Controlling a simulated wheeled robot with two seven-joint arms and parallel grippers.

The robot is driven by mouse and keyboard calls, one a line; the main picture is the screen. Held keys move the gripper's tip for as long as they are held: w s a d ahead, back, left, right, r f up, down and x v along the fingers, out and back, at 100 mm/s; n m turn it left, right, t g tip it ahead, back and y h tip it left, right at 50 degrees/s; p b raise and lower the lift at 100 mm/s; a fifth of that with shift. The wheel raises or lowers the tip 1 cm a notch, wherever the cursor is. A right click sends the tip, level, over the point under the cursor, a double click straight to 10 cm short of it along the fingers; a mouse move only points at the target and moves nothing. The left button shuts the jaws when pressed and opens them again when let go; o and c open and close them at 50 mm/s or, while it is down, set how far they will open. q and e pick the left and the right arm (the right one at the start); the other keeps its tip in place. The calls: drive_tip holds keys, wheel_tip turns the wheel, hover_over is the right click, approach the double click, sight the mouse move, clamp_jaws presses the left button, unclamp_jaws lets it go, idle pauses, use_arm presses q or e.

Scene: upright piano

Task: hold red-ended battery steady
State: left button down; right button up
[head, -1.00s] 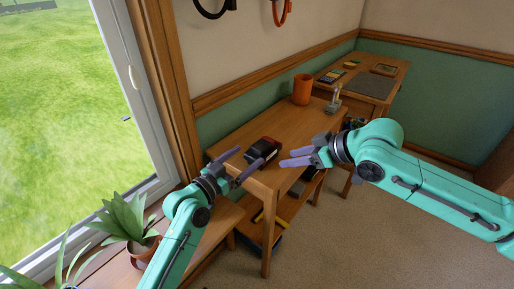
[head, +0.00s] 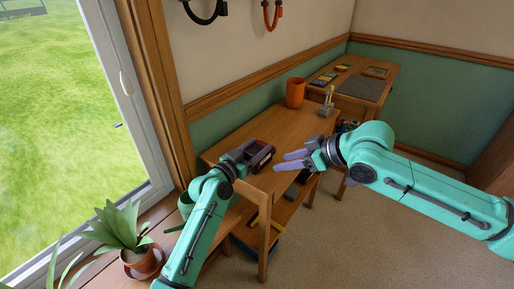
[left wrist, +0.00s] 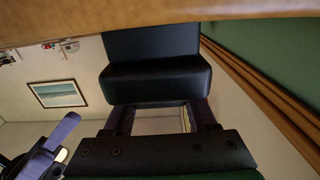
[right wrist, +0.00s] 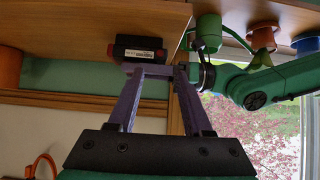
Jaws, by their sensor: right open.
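The battery (right wrist: 140,48), a black block with a red end and a pale label, lies on the wooden table near its front edge. My left gripper (head: 262,153) is at the battery, with its fingers along the block's sides. In the left wrist view the black block (left wrist: 155,85) fills the space beyond the spread fingers. The fingertips are hidden there, so I cannot tell whether they press on it. My right gripper (head: 281,161) is open and empty, just right of the table's near corner and apart from the battery.
An orange cup (head: 295,92) and a small holder (head: 327,101) stand farther back on the table (head: 270,122). A lower shelf holds dark and yellow items. A potted plant (head: 121,229) stands by the window at left. Open carpet lies at right.

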clamp_jaws()
idle(1.6)
